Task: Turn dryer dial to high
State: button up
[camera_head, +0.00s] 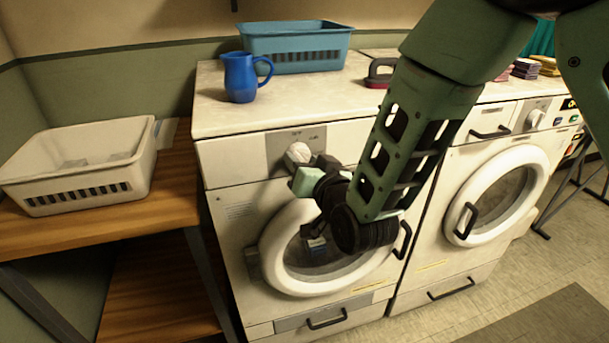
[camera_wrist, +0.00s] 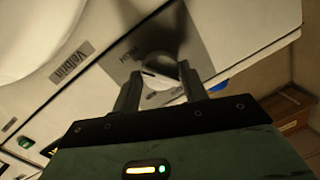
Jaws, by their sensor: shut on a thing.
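The dryer dial (camera_head: 299,152) is a round white knob on a grey panel at the top front of the left machine. It also shows in the wrist view (camera_wrist: 160,76), with a dark mark on its face. My gripper (camera_head: 308,168) is at the dial, and in the wrist view its two fingers (camera_wrist: 163,90) stand on either side of the knob, shut on it. The dryer (camera_head: 228,183) has a round door below the dial, partly hidden by my arm. Small print on the panel is too blurred to read fully.
A blue jug (camera_head: 239,77), a teal basket (camera_head: 297,48) and a brush-like item (camera_head: 381,72) stand on the machine tops. A white basket (camera_head: 75,190) sits on the wooden bench (camera_head: 150,210) at left. A second machine (camera_head: 484,150) stands at right.

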jog(key=shift+f+m+b, duration=0.2)
jog(key=shift+m+b, duration=0.2)
jog(key=shift+b, duration=0.15)
jog(key=o, duration=1)
jog(key=shift+r, duration=0.1)
jog(key=p+v, duration=1.2)
jog(key=shift+p, duration=0.3)
